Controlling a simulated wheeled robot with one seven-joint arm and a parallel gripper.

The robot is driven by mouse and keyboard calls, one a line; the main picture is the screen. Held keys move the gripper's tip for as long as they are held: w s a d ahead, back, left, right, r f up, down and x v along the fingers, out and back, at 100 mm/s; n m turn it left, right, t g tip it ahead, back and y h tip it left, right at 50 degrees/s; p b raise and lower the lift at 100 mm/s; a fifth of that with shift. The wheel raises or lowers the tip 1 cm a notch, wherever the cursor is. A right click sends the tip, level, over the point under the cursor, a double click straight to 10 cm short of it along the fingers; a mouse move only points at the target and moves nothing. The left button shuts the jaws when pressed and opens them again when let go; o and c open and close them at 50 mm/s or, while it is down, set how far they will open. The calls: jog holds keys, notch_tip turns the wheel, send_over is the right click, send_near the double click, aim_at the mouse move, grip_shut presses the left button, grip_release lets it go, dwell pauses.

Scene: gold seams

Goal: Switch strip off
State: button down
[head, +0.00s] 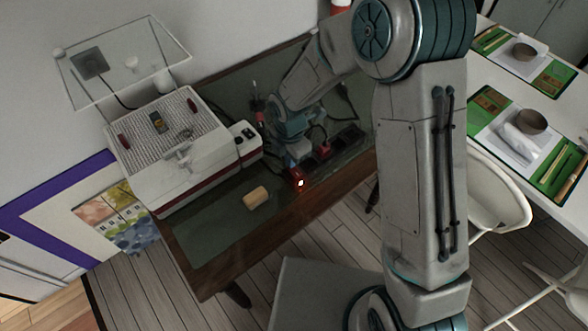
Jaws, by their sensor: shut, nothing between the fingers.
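A dark power strip (322,152) lies on the green-topped wooden table, running from the front edge toward the back right. A red switch (299,183) with a bright glowing spot shows at its near end. A red plug sits farther along the strip. My gripper (291,164) points down just behind and left of the glowing switch, shut and empty. Its fingertips are small and partly hidden, so I cannot tell whether they touch the strip. My arm reaches in from the right and hides the area behind the gripper.
A white machine (185,150) with a perforated top stands on the left of the table (205,245). A tan cylinder (256,197) lies in front of it. A clear shelf (125,50) hangs on the wall. A white table with green place mats (552,80) and white chairs stand at right.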

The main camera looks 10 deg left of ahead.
jog(key=shift+f, duration=0.35)
jog(key=shift+r, duration=0.15)
jog(key=shift+r+p, duration=0.4)
jog(key=shift+r, duration=0.25)
jog(key=s+d+r+m+t, duration=0.1)
jog(key=d+r+m+t, duration=0.1)
jog(key=d+r+m, duration=1.1)
jog(key=s+d+r+m+t, duration=0.1)
jog(key=s+d+r+m, duration=0.8)
jog(key=s+d+m, duration=0.3)
jog(key=d+m, duration=0.1)
jog(key=m, duration=0.1)
jog(key=shift+s+r+m, duration=0.2)
jog(key=shift+s+m, duration=0.15)
jog(key=shift+m, duration=0.05)
